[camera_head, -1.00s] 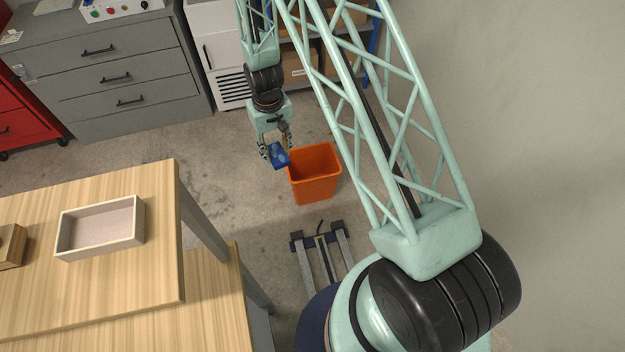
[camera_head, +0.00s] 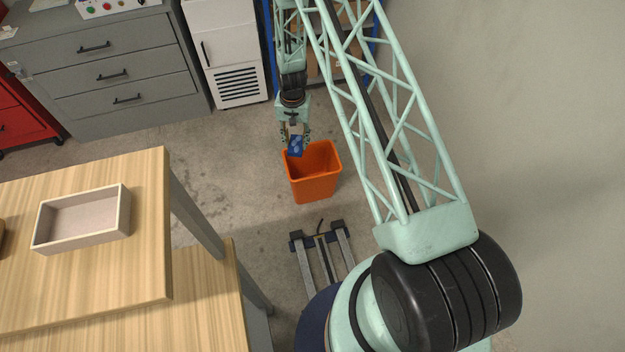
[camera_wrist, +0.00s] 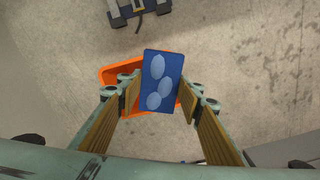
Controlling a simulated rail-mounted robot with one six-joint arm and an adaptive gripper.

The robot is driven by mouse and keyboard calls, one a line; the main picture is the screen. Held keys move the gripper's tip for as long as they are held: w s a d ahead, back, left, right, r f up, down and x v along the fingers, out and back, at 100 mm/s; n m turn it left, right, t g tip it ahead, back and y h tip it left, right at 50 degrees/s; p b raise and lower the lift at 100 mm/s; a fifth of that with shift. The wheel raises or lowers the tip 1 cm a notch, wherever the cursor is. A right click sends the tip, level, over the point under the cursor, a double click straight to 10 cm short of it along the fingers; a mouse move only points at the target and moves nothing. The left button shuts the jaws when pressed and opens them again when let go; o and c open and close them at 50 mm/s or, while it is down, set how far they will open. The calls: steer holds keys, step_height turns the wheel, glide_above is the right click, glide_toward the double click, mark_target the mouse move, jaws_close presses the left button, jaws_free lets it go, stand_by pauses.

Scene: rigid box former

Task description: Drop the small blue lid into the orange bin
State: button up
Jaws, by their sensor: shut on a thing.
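The small blue lid (camera_head: 296,147) is held in my gripper (camera_head: 295,138), above the back left part of the orange bin. In the wrist view the lid (camera_wrist: 162,80) sits between the two wood-coloured fingers of my gripper (camera_wrist: 161,98) and shows several pale oval marks. The orange bin (camera_head: 315,185) stands upright on the floor with its open top facing up. In the wrist view the bin (camera_wrist: 118,72) is partly hidden behind the lid, with its rim showing mostly to the left.
A wooden table (camera_head: 120,275) with a pale open box (camera_head: 82,220) stands at the left. A grey drawer cabinet (camera_head: 110,75) and a white unit (camera_head: 226,50) stand at the back. The floor around the bin is mostly clear.

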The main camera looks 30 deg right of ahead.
steer(key=w+d+f+m+b, duration=0.1)
steer(key=w+d+f+m, duration=0.1)
steer(key=d+f, duration=0.3)
steer(key=w+d+f+m+b, duration=0.1)
steer(key=w+d+f+m, duration=0.1)
steer(key=d+f, duration=0.4)
steer(key=shift+f+m, duration=0.55)
steer(key=shift+m, duration=0.25)
steer(key=shift+w, duration=0.1)
steer(key=shift+f, duration=0.15)
steer(key=shift+f+b, duration=0.9)
steer(key=shift+f, duration=1.9)
steer(key=o, duration=0.8)
steer(key=shift+o, duration=0.2)
steer(key=shift+r, duration=0.15)
